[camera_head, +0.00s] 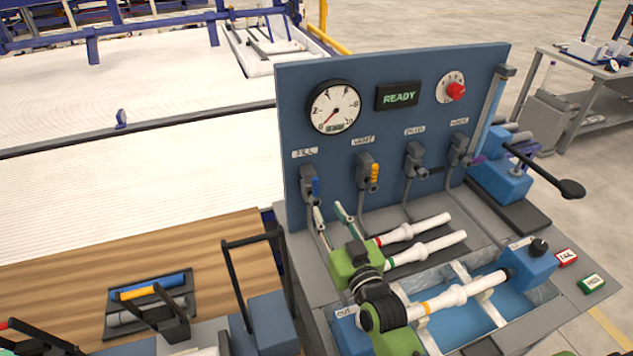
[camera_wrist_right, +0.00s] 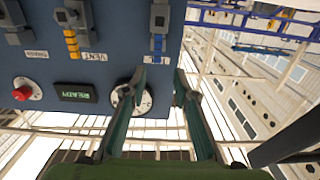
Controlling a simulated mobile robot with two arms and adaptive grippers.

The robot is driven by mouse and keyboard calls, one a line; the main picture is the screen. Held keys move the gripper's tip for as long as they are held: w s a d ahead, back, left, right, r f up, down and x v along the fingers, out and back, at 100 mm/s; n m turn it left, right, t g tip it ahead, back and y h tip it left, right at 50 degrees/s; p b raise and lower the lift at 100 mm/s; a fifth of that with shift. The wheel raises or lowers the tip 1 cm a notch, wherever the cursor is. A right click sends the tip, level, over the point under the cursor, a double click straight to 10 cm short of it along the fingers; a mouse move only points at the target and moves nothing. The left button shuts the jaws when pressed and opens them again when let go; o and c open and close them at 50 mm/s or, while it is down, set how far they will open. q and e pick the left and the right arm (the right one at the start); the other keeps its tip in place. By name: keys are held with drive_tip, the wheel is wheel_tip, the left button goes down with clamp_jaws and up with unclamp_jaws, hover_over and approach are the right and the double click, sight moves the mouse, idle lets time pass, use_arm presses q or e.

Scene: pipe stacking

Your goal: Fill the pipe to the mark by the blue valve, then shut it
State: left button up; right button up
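The blue valve (camera_head: 315,187) sits under the FILL label at the panel's lower left; it also shows in the right wrist view (camera_wrist_right: 157,44). My right gripper (camera_head: 330,210) is open just below and in front of it, fingers apart and empty. In the right wrist view, the fingertips (camera_wrist_right: 163,68) lie either side of the valve's line, with no clear contact. A white pipe (camera_head: 455,296) with a yellow band lies over the blue trough, its near end partly hidden by my arm. A sight tube (camera_head: 489,113) stands at the panel's right edge; its mark is too small to read.
The panel (camera_head: 290,120) carries a gauge (camera_head: 335,107) with its needle low, a READY display (camera_head: 398,96) and a red knob (camera_head: 456,91). A yellow valve (camera_head: 374,175) is close right of the blue one. Two white pipes (camera_head: 425,247) lie behind the trough.

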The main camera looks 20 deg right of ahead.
sight(316, 187)
drive_tip(key=w+p, duration=0.2)
drive_tip(key=w, duration=0.9)
drive_tip(key=shift+f, duration=0.1)
drive_tip(key=shift+w+d+f, duration=0.1)
drive_tip(key=shift+w+f, duration=0.05)
drive_tip(key=shift+w, duration=0.25)
drive_tip(key=shift+s, duration=0.1)
clamp_jaws()
